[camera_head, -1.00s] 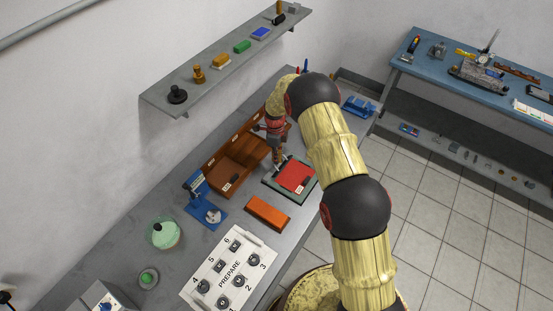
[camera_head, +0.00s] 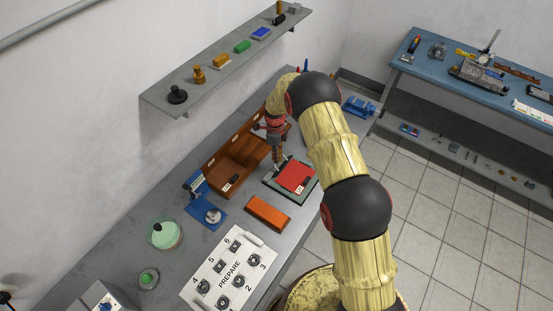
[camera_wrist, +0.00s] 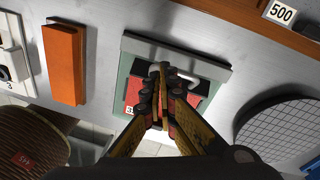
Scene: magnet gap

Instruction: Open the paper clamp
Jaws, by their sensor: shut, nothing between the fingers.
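The paper clamp is a dark green board with a red sheet on it (camera_head: 296,177), lying flat on the grey workbench. In the head view my gripper (camera_head: 278,158) is at the clamp's far left edge. I cannot tell whether the fingertips touch the handle.
An orange block (camera_head: 267,212) lies just in front of the clamp. A brown wooden tray (camera_head: 236,172) stands close on its left. A blue stand (camera_head: 207,210) and a white panel of numbered knobs (camera_head: 228,270) are nearer. A shelf (camera_head: 225,65) hangs above.

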